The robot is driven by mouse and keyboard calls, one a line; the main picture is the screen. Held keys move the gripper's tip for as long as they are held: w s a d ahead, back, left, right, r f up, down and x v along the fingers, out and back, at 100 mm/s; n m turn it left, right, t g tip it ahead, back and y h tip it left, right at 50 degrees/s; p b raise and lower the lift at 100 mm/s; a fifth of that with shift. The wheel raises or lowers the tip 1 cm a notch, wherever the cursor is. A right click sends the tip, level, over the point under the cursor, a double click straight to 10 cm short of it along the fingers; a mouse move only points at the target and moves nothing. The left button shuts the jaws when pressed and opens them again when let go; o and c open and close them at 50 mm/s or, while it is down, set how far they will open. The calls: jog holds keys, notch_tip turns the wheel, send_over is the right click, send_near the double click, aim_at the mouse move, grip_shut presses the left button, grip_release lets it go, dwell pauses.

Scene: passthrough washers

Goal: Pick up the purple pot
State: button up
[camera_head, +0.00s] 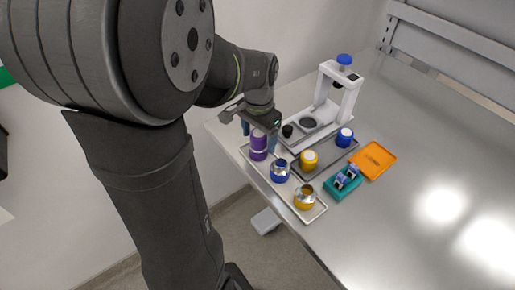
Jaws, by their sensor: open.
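The purple pot (258,146) stands upright at the far left end of a light tray (286,189) near the table's edge. My gripper (259,132) is over the purple pot, with its blue-tipped fingers on either side of the pot's upper part. The jaws are open. I cannot tell whether a finger touches the pot. The gripper body hides the area just above the pot's top.
The light tray also holds a blue pot (279,173) and a yellow pot (304,200). A grey tray (327,158) holds a yellow-lidded jar (309,161) and blue jar (344,137). A white stand (348,98), teal holder (343,185) and orange tray (373,160) are near. The table's right is clear.

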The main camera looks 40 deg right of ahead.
notch_tip(320, 180, down, 4)
jog(key=shift+r, duration=0.15)
jog(key=c, duration=1.2)
jog(key=shift+r, duration=0.15)
